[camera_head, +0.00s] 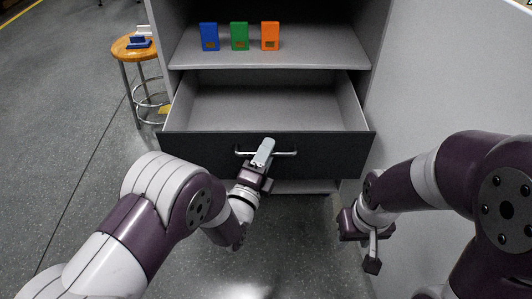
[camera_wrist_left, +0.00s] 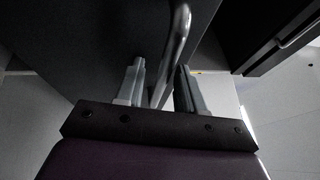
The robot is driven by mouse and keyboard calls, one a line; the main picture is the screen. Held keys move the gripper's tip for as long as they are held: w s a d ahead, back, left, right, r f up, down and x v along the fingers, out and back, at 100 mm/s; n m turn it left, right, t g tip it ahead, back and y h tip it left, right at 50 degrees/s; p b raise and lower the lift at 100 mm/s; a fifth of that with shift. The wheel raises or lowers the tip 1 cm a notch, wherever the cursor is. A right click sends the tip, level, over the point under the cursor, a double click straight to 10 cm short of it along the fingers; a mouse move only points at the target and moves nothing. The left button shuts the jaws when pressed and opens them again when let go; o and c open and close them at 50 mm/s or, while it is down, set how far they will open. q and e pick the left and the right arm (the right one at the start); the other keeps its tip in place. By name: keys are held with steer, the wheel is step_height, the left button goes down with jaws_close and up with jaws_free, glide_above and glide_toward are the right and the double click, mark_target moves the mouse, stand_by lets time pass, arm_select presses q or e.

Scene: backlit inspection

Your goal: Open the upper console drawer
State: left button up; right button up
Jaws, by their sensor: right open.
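The upper console drawer (camera_head: 318,146) is pulled out in the head view, with its empty inside showing. Its dark front carries a silver bar handle (camera_head: 285,153). My left gripper (camera_head: 264,151) is at the middle of the handle and covers part of it. In the left wrist view the handle bar (camera_wrist_left: 180,35) runs between the two fingers of my left gripper (camera_wrist_left: 160,78). The fingers stand apart, one on each side of the bar, with a gap showing. My right gripper (camera_head: 372,252) is open and empty, low at the right, away from the drawer.
A blue box (camera_head: 209,37), a green box (camera_head: 239,36) and an orange box (camera_head: 270,36) stand on the shelf (camera_head: 320,52) above the drawer. A round wooden stool (camera_head: 130,51) with small items is at the left. A pale wall (camera_head: 440,85) bounds the right.

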arm_select(q)
steer(key=p+v, duration=0.4)
steer(key=v, duration=0.8)
